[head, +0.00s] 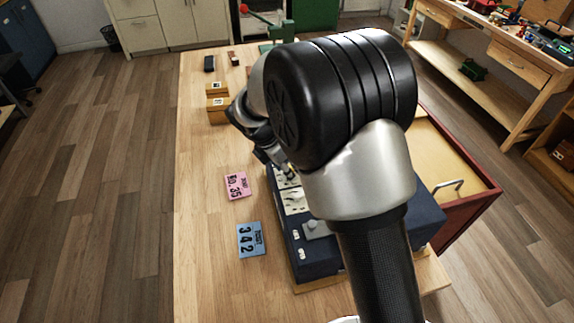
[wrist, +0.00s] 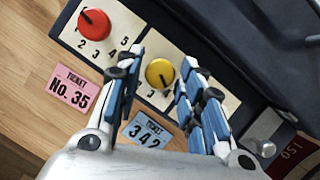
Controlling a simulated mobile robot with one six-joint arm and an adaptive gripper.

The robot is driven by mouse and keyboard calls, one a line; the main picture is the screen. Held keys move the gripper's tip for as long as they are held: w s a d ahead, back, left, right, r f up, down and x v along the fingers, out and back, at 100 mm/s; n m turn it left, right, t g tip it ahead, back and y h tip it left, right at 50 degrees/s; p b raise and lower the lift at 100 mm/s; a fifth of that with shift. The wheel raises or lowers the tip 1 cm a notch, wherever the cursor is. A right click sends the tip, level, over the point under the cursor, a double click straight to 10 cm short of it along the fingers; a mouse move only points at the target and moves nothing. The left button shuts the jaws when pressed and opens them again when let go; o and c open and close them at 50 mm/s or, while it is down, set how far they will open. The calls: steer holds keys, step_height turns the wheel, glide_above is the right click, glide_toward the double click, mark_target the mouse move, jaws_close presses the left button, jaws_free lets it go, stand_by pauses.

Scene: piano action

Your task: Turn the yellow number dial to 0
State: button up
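The yellow number dial (wrist: 159,73) is a round knob on a cream plate (wrist: 146,49) in the wrist view. Printed digits show beside it, some hidden by my fingers. My gripper (wrist: 163,60) is open, with one blue-padded finger on each side of the dial. I cannot tell whether either finger touches it. In the head view my gripper (head: 282,168) is over the dark blue box (head: 318,262), and my arm hides most of the dial there.
A red dial (wrist: 95,22) with digits sits beside the yellow one. A pink ticket (head: 237,185) reading No. 35 and a blue ticket (head: 251,240) reading 342 lie on the wooden table (head: 205,270). A grey knob (head: 315,228) stands on the box. Wooden blocks (head: 217,105) stand farther back.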

steer(key=c, duration=0.7)
